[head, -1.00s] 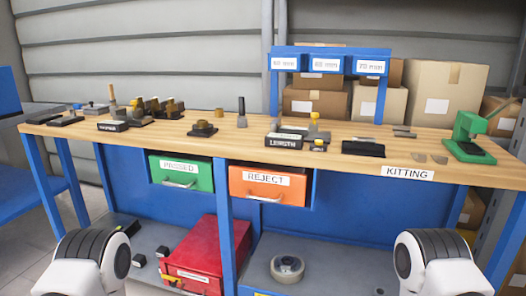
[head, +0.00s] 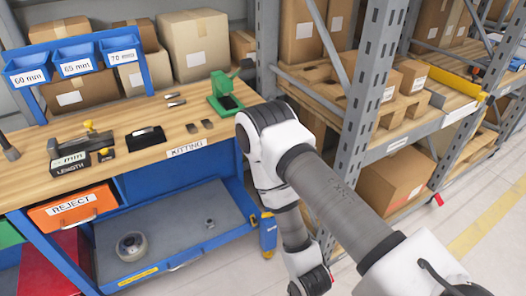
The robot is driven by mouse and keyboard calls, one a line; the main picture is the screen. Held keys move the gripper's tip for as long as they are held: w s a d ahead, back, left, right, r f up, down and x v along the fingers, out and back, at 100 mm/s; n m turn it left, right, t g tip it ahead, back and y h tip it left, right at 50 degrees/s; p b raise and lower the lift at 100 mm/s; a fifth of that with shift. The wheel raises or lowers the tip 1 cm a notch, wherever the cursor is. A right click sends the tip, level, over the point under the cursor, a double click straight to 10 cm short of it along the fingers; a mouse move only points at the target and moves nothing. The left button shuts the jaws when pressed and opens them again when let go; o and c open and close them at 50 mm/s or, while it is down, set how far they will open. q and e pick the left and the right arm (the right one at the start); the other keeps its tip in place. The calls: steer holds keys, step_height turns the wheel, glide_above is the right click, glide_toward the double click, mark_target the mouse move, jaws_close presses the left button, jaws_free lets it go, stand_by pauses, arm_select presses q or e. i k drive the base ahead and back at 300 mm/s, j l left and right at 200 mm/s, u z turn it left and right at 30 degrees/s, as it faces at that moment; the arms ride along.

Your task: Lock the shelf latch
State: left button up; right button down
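The grey shelf rack (head: 367,100) stands on the right of the head view, with wooden shelves behind its perforated posts. I cannot pick out its latch for certain. A small red part (head: 437,199) shows at the front of the lower shelf, too small to identify. My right arm comes in from the lower right, bends in front of the bench's right end and runs down to the bottom edge. Its gripper is out of view. My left gripper is not in view either.
The wooden workbench (head: 205,156) fills the left, with a green press (head: 224,95) at its right end and an orange reject drawer (head: 72,208) below. Cartons (head: 390,185) and a pallet (head: 400,110) stand on the rack. Floor (head: 480,215) is clear along the rack's front.

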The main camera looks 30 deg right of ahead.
mark_target(254, 221)
steer(key=z, duration=0.95)
steer(key=i+l+z, duration=0.3)
steer(key=l, duration=0.25)
steer(key=i+l, duration=0.05)
steer(key=i, duration=0.05)
